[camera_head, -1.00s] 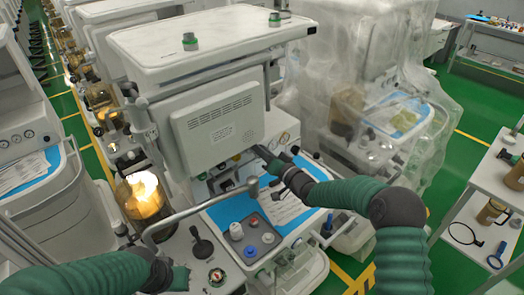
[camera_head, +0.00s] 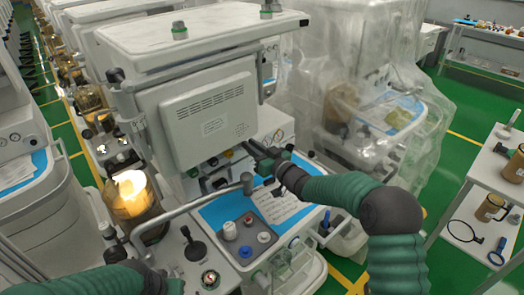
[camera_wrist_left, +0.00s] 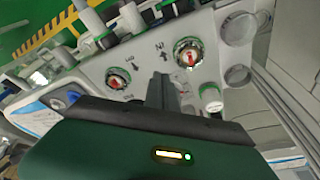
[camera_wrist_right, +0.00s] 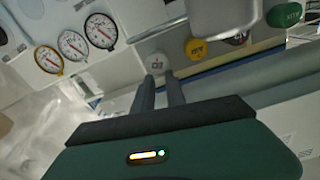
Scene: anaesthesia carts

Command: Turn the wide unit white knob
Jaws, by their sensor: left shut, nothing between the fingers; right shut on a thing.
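The white knob (camera_wrist_right: 155,62) sits at the end of a row of knobs under the display housing in the right wrist view. My right gripper (camera_wrist_right: 160,78) is shut on it, with one dark finger to each side. In the head view, my right gripper (camera_head: 250,147) reaches in from the right beneath the display housing (camera_head: 208,118) of the wide unit, and the knob is hidden there. My left gripper (camera_wrist_left: 162,82) is shut and empty, its fingers together in front of a panel with two red-centred dials. In the head view only part of the left arm shows at the lower left.
A yellow knob (camera_wrist_right: 196,48), a black knob (camera_wrist_right: 237,38) and a green knob (camera_wrist_right: 285,14) sit beside the white one. Three round gauges (camera_wrist_right: 72,45) are to its left. A jointed metal tube (camera_head: 195,203) crosses the worktop. A plastic-covered machine (camera_head: 370,100) stands at right.

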